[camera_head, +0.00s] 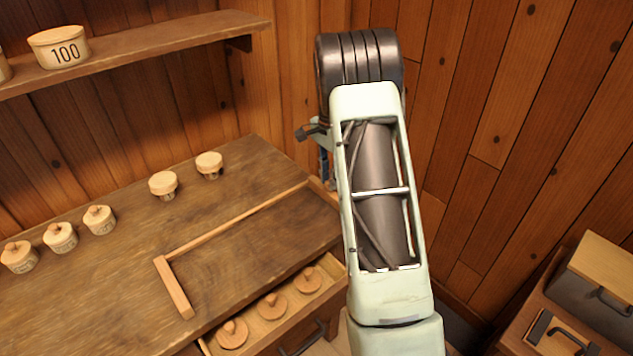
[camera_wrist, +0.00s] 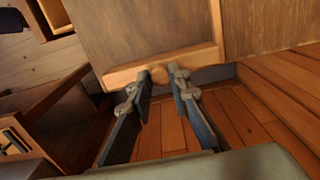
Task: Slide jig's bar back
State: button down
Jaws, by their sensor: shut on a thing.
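The jig lies on the brown worktop. In the head view it shows a long thin wooden rail (camera_head: 235,221) and a short cross piece (camera_head: 174,288) at its left end. In the wrist view, a pale wooden bar (camera_wrist: 122,76) runs along the near end of the worktop and meets the rail (camera_wrist: 217,25) at a corner. My gripper (camera_wrist: 168,74) is shut on a rounded wooden knob at the middle of this bar, partly covered by the fingers. In the head view my arm hides most of the gripper and this bar.
An open drawer (camera_head: 330,268) with knobbed lids juts out in front. A shelf (camera_head: 150,45) hangs above. A cabinet (camera_head: 545,300) stands at right.

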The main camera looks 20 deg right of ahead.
jog(key=shift+d+r, duration=0.1)
jog(key=shift+d, duration=0.2)
jog(key=shift+w, duration=0.1)
jog(key=c, duration=1.8)
grip_release()
jog(key=shift+d, duration=0.1)
notch_tip(320, 180, up, 12)
